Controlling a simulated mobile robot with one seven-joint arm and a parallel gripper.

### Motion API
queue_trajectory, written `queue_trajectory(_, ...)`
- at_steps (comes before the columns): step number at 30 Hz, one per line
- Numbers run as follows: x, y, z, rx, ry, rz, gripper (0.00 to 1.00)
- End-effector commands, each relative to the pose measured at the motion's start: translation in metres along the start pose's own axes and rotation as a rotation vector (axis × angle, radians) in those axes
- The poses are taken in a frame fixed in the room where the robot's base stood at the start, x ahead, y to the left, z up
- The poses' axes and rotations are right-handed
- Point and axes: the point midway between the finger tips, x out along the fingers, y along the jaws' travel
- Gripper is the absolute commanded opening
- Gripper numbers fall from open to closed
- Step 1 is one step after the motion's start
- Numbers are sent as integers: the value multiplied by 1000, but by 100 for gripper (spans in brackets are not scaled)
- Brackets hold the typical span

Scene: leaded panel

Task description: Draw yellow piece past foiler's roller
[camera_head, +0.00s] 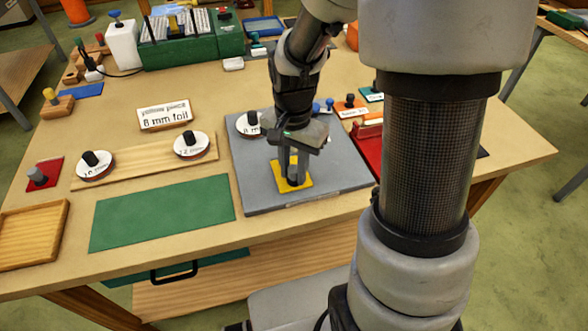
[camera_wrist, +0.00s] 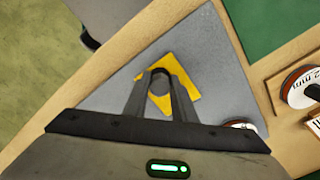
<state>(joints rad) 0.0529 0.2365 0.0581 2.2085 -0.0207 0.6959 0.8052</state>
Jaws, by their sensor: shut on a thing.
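The yellow piece (camera_head: 306,181) is a flat square lying on or just above the grey board (camera_head: 345,176), with a dark knob in its middle. My gripper (camera_head: 293,178) points down over it, and its fingers are shut on the knob. In the wrist view the yellow piece (camera_wrist: 186,72) shows around and beyond the fingers (camera_wrist: 160,85). A white-topped roll (camera_head: 249,124) with a black knob, its label partly hidden, stands at the board's back left; its edge also shows in the wrist view (camera_wrist: 240,125). I cannot make out the foiler's roller for certain.
A sign reading "yellow piece 8 mm foil" (camera_head: 164,115) stands behind a wooden strip (camera_head: 130,163) with two more rolls, 10 (camera_head: 95,166) and 12 (camera_head: 191,145). A green mat (camera_head: 162,212) lies clear at left. A red item (camera_head: 368,149) stands right of the board.

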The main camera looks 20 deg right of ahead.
Motion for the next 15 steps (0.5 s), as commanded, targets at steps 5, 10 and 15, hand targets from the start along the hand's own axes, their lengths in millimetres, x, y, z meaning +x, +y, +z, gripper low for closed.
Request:
queue_trajectory(5, 0, -2, -2, 0, 0, 0, 4)
queue_trajectory(10, 0, -4, -4, 0, 0, 0, 4)
queue_trajectory(15, 0, -6, -6, 0, 0, 0, 4)
